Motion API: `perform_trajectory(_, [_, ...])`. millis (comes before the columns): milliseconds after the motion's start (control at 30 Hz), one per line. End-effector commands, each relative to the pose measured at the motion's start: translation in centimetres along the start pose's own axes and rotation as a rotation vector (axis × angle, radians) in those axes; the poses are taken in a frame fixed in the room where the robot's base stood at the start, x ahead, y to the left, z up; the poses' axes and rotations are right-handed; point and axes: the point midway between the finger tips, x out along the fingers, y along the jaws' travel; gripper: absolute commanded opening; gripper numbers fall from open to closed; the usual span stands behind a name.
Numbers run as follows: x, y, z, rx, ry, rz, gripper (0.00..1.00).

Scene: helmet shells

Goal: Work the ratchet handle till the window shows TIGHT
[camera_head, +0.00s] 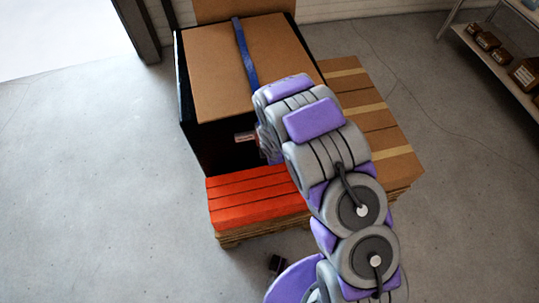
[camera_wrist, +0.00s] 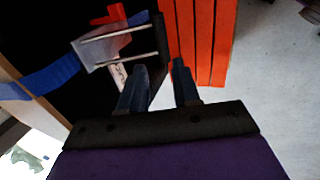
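A blue strap (camera_head: 244,52) runs over the top of the cardboard-and-black crate (camera_head: 212,70). In the wrist view the strap (camera_wrist: 52,77) leads to a metal ratchet (camera_wrist: 118,48) with two pale bars and a red part (camera_wrist: 112,14) at its far end. A small pale patch with dark marks (camera_wrist: 118,76) shows beside it; I cannot read it. My gripper (camera_wrist: 158,68) is close to the ratchet, its two dark fingers apart with nothing seen between them. In the head view, part of the ratchet (camera_head: 245,137) shows at the crate's black front; my arm hides the gripper.
A shelf with brown boxes (camera_head: 490,42) stands at the right. The floor at the left (camera_head: 90,170) is clear.

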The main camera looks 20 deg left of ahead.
Motion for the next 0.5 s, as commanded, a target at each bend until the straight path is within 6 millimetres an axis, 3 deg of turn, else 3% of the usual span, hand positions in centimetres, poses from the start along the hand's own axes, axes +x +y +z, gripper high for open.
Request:
perform_trajectory(300, [-5.0,0.2,0.0,0.000,0.000,0.003,0.32])
perform_trajectory(500, [-7.0,0.0,0.1,0.001,-0.001,-0.002,0.32])
